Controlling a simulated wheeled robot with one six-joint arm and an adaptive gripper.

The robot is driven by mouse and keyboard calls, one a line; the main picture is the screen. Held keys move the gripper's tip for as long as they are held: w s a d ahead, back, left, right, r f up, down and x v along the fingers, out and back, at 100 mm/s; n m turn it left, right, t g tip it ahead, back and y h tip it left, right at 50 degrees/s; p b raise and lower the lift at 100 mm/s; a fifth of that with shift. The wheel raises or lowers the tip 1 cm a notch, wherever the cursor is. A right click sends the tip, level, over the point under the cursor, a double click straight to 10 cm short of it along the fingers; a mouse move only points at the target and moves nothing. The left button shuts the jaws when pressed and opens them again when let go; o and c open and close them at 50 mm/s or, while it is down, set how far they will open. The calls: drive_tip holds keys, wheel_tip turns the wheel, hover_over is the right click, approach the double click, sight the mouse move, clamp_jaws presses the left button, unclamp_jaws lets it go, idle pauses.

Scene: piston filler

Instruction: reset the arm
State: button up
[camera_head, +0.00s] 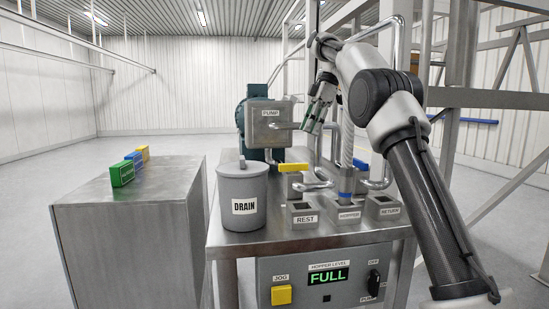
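My gripper (315,118) hangs from my arm above the right half of the metal table, pointing down and slightly left. It is in front of the pump unit (268,124) and above the yellow valve handle (293,167), apart from the table-top fittings. I see nothing clearly held in it, but the fingers are too small and dark to tell whether they are open or shut. My arm reaches in from the right side, bent at a raised elbow.
The table (250,239) carries a grey DRAIN bucket (242,190), a REST block (304,219) and a hose (347,145) standing at the HOPPER block (348,215). The control panel (325,279) reads FULL. A cabinet (135,235) bears green, blue and yellow blocks. Metal frame posts stand right.

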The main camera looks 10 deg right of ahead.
drive_tip(key=s+d+m+t+h, duration=0.1)
drive_tip(key=s+d+m, duration=0.3)
drive_tip(key=s, duration=0.8)
drive_tip(key=s+d+m+t+h, duration=0.1)
drive_tip(key=s+m+t, duration=0.1)
drive_tip(key=s+m, duration=0.75)
drive_tip(key=s+d+f+m+h, duration=0.1)
drive_tip(key=s+d+f+m, duration=0.1)
drive_tip(key=s+f, duration=0.6)
drive_tip(key=s+d+f+m+t+h, duration=0.1)
drive_tip(key=s+d+f, duration=0.1)
drive_tip(key=s+f, duration=0.7)
drive_tip(key=s, duration=0.4)
drive_tip(key=shift+s+d+m, duration=0.15)
drive_tip(key=shift+s+m, duration=0.15)
drive_tip(key=shift+m, duration=0.05)
